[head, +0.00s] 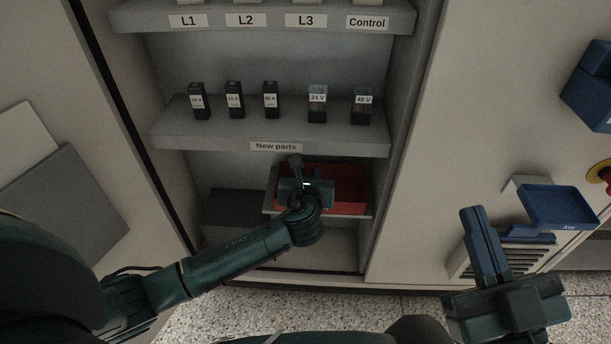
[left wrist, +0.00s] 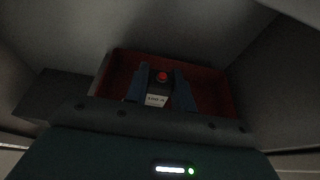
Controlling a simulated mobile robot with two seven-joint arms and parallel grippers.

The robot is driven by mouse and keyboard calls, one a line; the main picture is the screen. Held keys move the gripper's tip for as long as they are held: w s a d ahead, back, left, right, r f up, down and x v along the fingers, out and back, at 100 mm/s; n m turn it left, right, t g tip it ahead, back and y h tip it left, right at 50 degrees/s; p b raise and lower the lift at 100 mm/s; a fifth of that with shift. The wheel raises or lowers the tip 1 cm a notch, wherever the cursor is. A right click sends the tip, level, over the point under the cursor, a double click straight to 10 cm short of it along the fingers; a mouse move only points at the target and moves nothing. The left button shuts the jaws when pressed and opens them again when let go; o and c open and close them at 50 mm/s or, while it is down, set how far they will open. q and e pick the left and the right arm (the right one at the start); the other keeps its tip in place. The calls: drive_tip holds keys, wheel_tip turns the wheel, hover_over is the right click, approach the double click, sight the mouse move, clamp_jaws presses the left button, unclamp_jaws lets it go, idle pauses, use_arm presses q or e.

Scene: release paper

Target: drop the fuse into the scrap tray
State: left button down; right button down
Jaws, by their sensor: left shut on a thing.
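The red scrap tray (head: 350,190) sits on the lowest shelf of the cabinet; its red walls also show in the left wrist view (left wrist: 215,95). My left gripper (head: 296,168) is at the tray, over its left part in the head view. In the left wrist view its two fingers (left wrist: 159,90) are shut on the fuse (left wrist: 157,100), a dark block with a white label and a red round spot. The tray lies behind and around the fuse in that view; whether they touch is unclear. My right gripper (head: 484,240) is at the lower right, away from the cabinet.
Several fuses and relays (head: 270,100) stand on the shelf marked "New parts" (head: 276,146) above the tray. A dark box (head: 230,208) is left of the tray. A blue tray (head: 558,206) is mounted on the right panel, near my right gripper.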

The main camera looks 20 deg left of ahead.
use_arm(q)
drive_tip(key=shift+f, duration=0.6)
drive_tip(key=c, duration=1.2)
unclamp_jaws()
drive_tip(key=shift+o, duration=0.2)
drive_tip(key=shift+r, duration=0.1)
